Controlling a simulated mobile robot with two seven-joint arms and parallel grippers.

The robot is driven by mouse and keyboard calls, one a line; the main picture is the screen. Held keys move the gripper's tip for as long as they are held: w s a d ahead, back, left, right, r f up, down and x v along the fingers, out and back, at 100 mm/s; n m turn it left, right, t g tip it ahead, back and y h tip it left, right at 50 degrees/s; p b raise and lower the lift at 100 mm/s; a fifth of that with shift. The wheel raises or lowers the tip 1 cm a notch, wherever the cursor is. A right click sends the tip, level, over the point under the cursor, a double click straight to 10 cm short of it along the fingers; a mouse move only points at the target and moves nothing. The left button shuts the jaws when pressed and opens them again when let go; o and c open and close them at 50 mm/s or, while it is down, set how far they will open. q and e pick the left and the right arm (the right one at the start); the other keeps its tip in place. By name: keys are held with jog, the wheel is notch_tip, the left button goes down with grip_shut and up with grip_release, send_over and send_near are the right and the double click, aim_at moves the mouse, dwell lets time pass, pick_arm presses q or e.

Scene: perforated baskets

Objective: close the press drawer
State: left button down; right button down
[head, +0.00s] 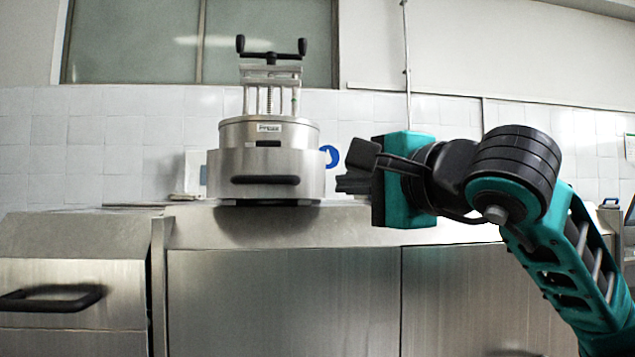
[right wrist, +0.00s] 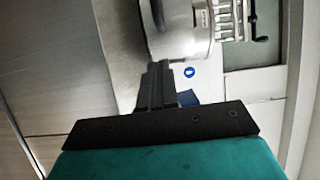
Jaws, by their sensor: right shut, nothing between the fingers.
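The press (head: 269,133) is a round metal body with a screw frame and a black two-knob handle on top. It stands on the steel counter in the head view, and it also shows in the right wrist view (right wrist: 180,30). Its drawer (head: 225,180) is the lower front part with a dark horizontal handle (head: 265,180). How far the drawer stands out is hard to tell. My right gripper (head: 342,184) is shut and empty, just right of the drawer with a small gap in the picture. In the right wrist view its fingers (right wrist: 156,88) point toward the press. My left gripper is not in view.
The steel counter (head: 350,228) runs under the press, with flat cabinet fronts (head: 285,300) below. A lower left cabinet has a black handle (head: 50,298). A blue round sign (head: 332,156) is on the tiled wall behind. A thin vertical pipe (head: 407,60) runs up the wall.

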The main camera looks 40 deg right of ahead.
aim_at(308, 186)
jog(key=w, duration=0.5)
jog(key=w+p, duration=0.1)
jog(key=w, duration=0.1)
jog(key=shift+w+d, duration=0.2)
jog(key=shift+d, duration=0.2)
jog(key=shift+w+d, duration=0.1)
jog(key=shift+w, duration=0.35)
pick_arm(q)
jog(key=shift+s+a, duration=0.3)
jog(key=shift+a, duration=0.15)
